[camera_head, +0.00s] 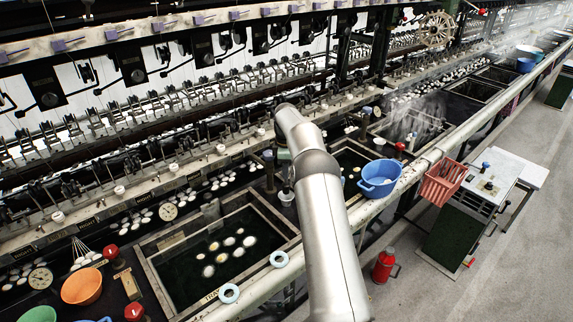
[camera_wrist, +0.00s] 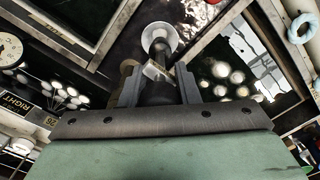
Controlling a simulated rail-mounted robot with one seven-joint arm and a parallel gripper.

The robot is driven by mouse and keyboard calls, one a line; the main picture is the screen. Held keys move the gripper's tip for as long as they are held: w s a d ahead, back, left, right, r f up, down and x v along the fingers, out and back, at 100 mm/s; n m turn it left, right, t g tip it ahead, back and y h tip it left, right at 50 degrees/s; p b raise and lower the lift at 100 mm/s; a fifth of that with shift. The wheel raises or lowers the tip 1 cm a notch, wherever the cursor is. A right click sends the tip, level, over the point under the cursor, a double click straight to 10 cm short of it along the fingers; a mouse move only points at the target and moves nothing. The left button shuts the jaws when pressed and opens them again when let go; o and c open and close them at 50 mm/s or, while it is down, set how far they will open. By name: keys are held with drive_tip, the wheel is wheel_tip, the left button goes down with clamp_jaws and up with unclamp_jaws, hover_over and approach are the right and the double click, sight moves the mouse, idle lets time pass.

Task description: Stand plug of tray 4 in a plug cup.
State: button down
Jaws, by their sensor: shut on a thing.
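My gripper (camera_wrist: 157,84) is shut on a dark plug (camera_wrist: 158,54) with a pale, flared round end pointing away from the wrist. In the head view my arm hides most of the gripper; a small pale round end (camera_head: 286,197), seemingly the plug's, shows just left of the arm. It is near the right edge of a dark water tray (camera_head: 160,283) with several white cocoons. Two pale blue rings (camera_head: 279,259) lie on the front rail beside this tray; I cannot tell if they are plug cups. One ring (camera_wrist: 300,28) shows at upper right in the wrist view.
A blue basin (camera_head: 379,178) stands on the rail right of my arm, with a red basket (camera_head: 442,182) beyond. An orange bowl (camera_head: 81,286) is at lower left. The aisle floor (camera_head: 460,275) at right has free room.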

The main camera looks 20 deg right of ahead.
drive_tip(key=shift+f+b, duration=1)
drive_tip(key=shift+f, duration=1.3)
drive_tip(key=c, duration=1)
unclamp_jaws()
